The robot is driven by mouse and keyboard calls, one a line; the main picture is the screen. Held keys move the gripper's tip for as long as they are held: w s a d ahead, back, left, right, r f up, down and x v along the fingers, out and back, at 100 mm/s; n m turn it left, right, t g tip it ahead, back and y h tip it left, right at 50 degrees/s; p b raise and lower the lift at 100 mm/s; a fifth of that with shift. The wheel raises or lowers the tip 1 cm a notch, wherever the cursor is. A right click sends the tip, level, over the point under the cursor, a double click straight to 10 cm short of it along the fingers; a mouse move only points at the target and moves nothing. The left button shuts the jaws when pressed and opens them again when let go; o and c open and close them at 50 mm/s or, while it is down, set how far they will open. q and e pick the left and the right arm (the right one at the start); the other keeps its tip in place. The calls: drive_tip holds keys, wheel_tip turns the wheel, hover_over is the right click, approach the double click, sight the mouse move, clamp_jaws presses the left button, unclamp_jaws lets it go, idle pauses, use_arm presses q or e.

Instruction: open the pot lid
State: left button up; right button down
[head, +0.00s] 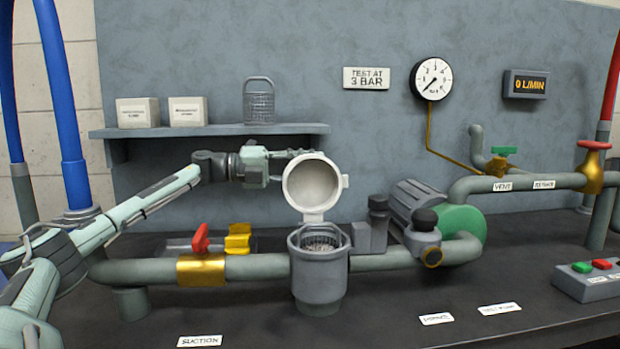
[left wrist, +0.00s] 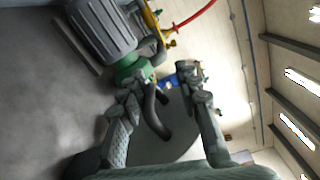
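The grey pot (head: 318,274) stands in the pipe line at the middle of the bench, with a mesh basket inside its open mouth. Its round lid (head: 312,186) stands upright at the back of the pot, pale inner face toward me. My left gripper (head: 300,153) is at the lid's upper left edge, partly hidden behind it. In the left wrist view its two fingers (left wrist: 166,78) are spread apart, with a grey disc-like surface, apparently the lid, and a dark curved piece between them. I cannot tell whether they touch. My right gripper is not in view.
A red-handled valve (head: 201,240) and a yellow block (head: 238,238) are left of the pot. A motor (head: 415,204) and pump parts stand right. A shelf (head: 210,131) with two boxes and a spare basket (head: 258,100) is above my left arm. The bench front is mostly clear.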

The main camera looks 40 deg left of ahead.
use_arm(q)
wheel_tip(320, 180, up, 7)
drive_tip(key=shift+r, duration=0.15)
idle(0.7)
